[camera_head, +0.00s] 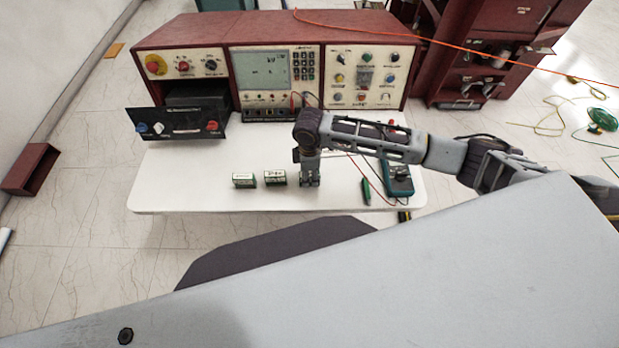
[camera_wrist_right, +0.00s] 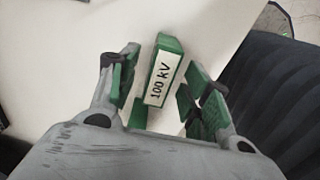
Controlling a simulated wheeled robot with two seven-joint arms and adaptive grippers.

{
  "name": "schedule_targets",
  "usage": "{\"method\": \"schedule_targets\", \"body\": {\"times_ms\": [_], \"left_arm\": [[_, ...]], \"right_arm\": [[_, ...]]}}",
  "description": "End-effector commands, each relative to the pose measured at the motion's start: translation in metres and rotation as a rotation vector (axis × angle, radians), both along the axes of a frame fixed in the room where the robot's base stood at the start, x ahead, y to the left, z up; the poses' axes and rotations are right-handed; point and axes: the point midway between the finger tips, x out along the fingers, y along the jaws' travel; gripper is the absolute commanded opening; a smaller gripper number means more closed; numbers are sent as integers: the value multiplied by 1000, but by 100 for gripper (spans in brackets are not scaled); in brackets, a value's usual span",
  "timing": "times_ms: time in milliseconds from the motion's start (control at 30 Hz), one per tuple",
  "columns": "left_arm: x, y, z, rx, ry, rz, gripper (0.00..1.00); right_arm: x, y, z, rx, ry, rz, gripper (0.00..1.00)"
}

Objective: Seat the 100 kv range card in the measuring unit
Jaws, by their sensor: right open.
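The 100 kV range card (camera_wrist_right: 158,80) is a green block with a white label. In the right wrist view it stands on the white table between the two green-padded fingers of my right gripper (camera_wrist_right: 160,66). The fingers are open, with a gap on the card's right side. In the head view my right gripper (camera_head: 310,181) points down at the table and hides most or all of this card. The red console (camera_head: 180,33) at the back of the table has a screen (camera_head: 263,70) in its middle section. A dark panel (camera_head: 178,124) stands out in front of its left section. My left gripper is not in view.
Two other green-and-white cards (camera_head: 244,180) (camera_head: 275,177) stand left of my right gripper. A teal meter (camera_head: 398,180) and a green probe (camera_head: 366,191) lie to the right on the white table (camera_head: 185,190). The table's left front is clear.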

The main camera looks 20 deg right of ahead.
Motion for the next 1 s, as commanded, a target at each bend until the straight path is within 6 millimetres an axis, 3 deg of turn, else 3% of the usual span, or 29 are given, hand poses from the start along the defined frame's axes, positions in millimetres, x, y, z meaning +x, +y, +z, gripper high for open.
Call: {"method": "schedule_targets", "body": {"times_ms": [133,600,900,1000], "left_arm": [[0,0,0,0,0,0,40],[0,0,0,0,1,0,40],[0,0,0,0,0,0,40],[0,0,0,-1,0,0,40]], "right_arm": [[-1,0,-8,-1,1,1,48],[0,0,-9,-1,0,1,47],[0,0,-8,-1,0,1,8],[0,0,-8,-1,0,1,0]]}}
